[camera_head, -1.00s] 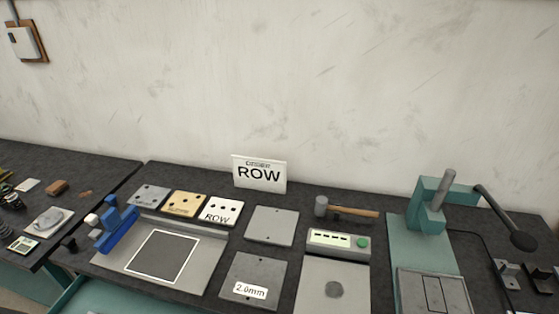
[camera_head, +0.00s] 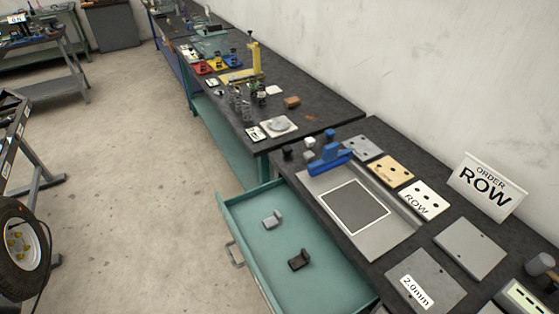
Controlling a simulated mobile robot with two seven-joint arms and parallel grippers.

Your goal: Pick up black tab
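The black tab (camera_head: 299,260) is a small dark L-shaped piece lying in the open teal drawer (camera_head: 325,290), toward the drawer's near right part. A similar grey tab (camera_head: 272,219) lies farther back in the same drawer, apart from the black one. Neither of my grippers shows in the head view.
The drawer sticks out below the dark workbench (camera_head: 372,265), its handle (camera_head: 236,254) facing the open floor (camera_head: 150,200). On the bench are a blue clamp-like tool (camera_head: 330,160), a framed dark pad (camera_head: 354,207), several plates and an ORDER ROW sign (camera_head: 487,187). A car wheel (camera_head: 22,250) stands at left.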

